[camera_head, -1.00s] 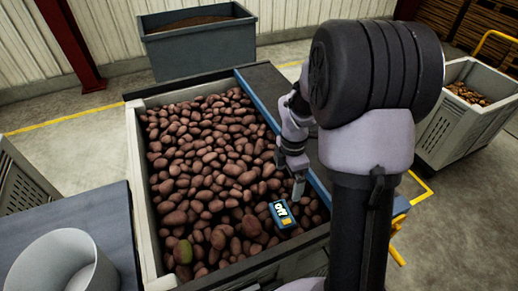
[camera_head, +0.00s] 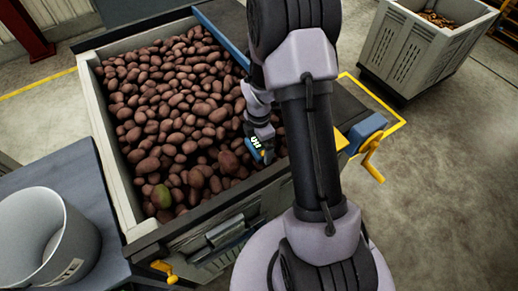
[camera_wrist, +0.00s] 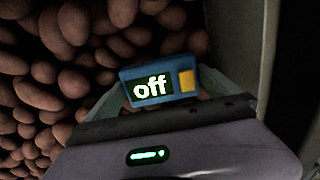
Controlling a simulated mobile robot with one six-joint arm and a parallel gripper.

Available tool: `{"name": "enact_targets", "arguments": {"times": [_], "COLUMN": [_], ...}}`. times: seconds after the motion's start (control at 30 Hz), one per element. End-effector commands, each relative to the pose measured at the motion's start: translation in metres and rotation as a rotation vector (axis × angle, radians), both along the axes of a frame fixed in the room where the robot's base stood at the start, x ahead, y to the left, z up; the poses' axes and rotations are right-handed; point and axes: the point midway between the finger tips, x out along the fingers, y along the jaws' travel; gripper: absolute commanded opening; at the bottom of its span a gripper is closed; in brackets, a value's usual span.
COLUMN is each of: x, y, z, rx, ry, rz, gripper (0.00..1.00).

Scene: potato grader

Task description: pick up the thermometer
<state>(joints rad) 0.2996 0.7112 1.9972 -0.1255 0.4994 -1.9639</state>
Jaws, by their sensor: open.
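The thermometer is a small blue box with a dark display reading "off" and a yellow button. In the wrist view the thermometer (camera_wrist: 186,81) lies just beyond my palm, with the pale fingers of my gripper (camera_wrist: 162,88) spread on its left and right. The jaws are open, and I cannot tell whether either finger touches it. In the head view the thermometer (camera_head: 256,146) shows partly beside my gripper (camera_head: 262,148), low over the potatoes near the right side of the bin. My wrist hides part of it there.
Brown potatoes (camera_head: 170,110) fill the grader bin (camera_head: 108,160) around the thermometer. The bin's wall (camera_wrist: 238,45) stands close on the right in the wrist view. A grey bucket (camera_head: 75,235) stands on a table at left. A crate (camera_head: 405,55) is at the far right.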

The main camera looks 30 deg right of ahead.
Motion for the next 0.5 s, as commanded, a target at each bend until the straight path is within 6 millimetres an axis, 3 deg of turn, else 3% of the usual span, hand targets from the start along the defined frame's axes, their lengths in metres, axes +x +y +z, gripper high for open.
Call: {"name": "enact_targets", "arguments": {"times": [0.07,0.3,0.5], "x": [0.0001,-0.0001,0.0001], "y": [-0.0001,0.0000,-0.0001], "z": [0.0014,0.0016,0.0025], "rx": [0.000,0.000,0.000], "ry": [0.000,0.000,0.000], "rz": [0.000,-0.001,-0.001], "gripper": [0.98,0.51,0.49]}}
